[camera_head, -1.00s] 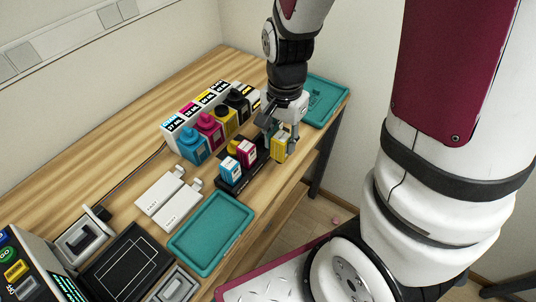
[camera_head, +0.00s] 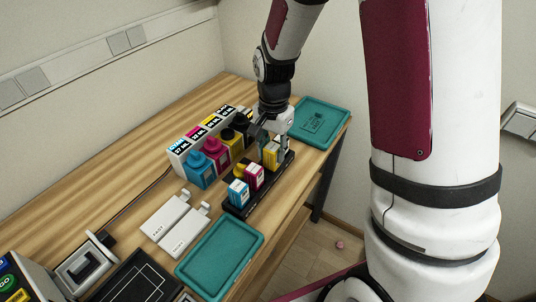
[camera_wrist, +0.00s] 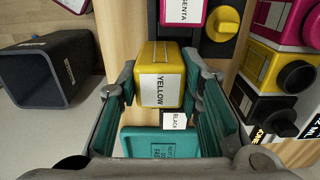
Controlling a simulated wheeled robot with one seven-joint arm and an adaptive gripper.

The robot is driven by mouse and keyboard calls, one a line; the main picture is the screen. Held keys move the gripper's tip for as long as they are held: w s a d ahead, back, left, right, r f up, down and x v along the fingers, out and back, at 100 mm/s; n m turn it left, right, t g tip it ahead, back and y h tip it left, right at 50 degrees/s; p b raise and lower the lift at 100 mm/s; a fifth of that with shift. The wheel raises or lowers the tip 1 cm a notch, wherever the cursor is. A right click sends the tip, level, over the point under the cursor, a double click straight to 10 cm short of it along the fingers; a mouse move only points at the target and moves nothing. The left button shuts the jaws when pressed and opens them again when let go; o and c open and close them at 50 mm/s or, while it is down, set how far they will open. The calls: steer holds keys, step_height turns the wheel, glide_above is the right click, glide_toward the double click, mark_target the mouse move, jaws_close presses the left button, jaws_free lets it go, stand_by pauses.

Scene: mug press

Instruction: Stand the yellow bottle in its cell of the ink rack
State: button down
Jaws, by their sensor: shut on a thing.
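My gripper (camera_head: 271,146) is shut on the yellow bottle (camera_head: 270,155), with a finger on either side of it. In the wrist view the yellow bottle (camera_wrist: 161,88) shows its YELLOW label between the fingers (camera_wrist: 161,100). It is at the right part of the black ink rack (camera_head: 236,208), between the magenta bottle (camera_head: 254,176) and the BLACK label (camera_wrist: 174,121). The cyan bottle (camera_head: 238,193) stands at the rack's left end. The bottle's base is hidden, so I cannot tell whether it rests in its cell.
Larger ink bottles, such as the cyan one (camera_head: 200,170), and cartons (camera_head: 178,152) stand behind the rack. A teal tray (camera_head: 255,238) lies at the front and another teal tray (camera_head: 341,112) at the far right.

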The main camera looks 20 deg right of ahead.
mark_target(268, 155)
steer(key=shift+w+a+f, duration=0.1)
steer(key=shift+w+f, duration=0.25)
steer(key=shift+f, duration=0.25)
steer(key=shift+w+a+f, duration=0.1)
steer(key=shift+w+f, duration=0.2)
steer(key=shift+f, duration=0.35)
steer(key=shift+w+a+f, duration=0.1)
steer(key=shift+w+f, duration=0.25)
steer(key=shift+f, duration=0.25)
steer(key=shift+f, duration=0.2)
steer(key=c, duration=1.1)
jaws_free()
steer(key=shift+r, duration=0.1)
